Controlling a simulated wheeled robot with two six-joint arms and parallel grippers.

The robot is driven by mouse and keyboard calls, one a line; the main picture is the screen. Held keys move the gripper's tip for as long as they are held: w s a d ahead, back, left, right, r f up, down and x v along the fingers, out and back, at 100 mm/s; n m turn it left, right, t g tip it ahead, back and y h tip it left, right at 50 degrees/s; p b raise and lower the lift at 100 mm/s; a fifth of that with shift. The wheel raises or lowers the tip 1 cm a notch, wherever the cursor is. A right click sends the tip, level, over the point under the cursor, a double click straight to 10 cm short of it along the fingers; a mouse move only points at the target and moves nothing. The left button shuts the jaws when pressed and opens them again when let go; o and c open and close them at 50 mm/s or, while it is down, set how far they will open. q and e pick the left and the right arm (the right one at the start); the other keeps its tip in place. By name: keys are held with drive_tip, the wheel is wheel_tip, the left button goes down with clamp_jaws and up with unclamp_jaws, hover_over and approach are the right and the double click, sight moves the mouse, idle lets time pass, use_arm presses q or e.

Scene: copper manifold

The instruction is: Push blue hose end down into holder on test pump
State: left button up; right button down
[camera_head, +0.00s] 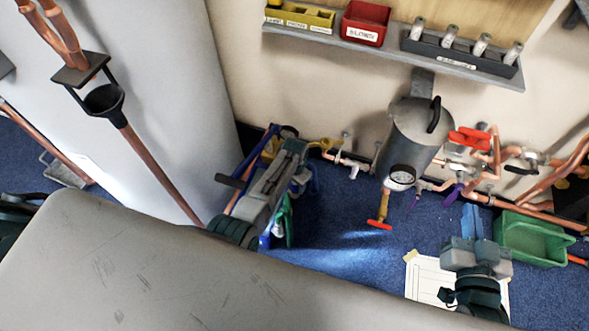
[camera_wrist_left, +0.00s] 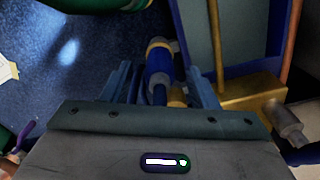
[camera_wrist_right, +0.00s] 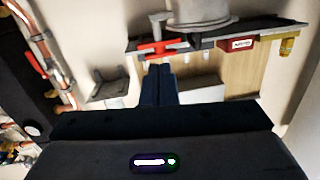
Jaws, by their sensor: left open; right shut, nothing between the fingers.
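The blue hose end (camera_wrist_left: 158,62), a dark blue cylinder with a brass-coloured collar, stands between the spread fingers of my left gripper (camera_wrist_left: 160,84). The fingers are open on either side of it, and I cannot tell whether they touch it. The test pump (camera_wrist_left: 240,38) shows as a blue, box-like body with a brass-coloured part at right. In the head view my left gripper (camera_head: 291,146) reaches down at the pump and largely covers it; the holder is not clearly visible. My right gripper (camera_head: 471,219) is shut and empty, away from the pump at right.
A grey tank (camera_head: 414,135) with a gauge (camera_head: 402,176) and copper pipes line the wall right of the pump. A green bin (camera_head: 533,240) and a white sheet (camera_head: 427,278) lie near my right gripper. A shelf (camera_head: 365,48) holds bins above.

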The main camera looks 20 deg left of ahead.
use_arm(q)
wheel_tip(320, 180, up, 5)
drive_tip(key=shift+f+p, duration=0.1)
drive_tip(key=shift+p, duration=0.8)
drive_tip(key=shift+r, duration=0.65)
drive_tip(key=shift+r+p, duration=0.4)
drive_tip(key=shift+r, duration=0.2)
use_arm(e)
drive_tip(key=s+a+f+g, duration=0.1)
drive_tip(key=s+f+g, duration=0.7)
drive_tip(key=f, duration=0.2)
drive_tip(key=shift+a+f, duration=0.1)
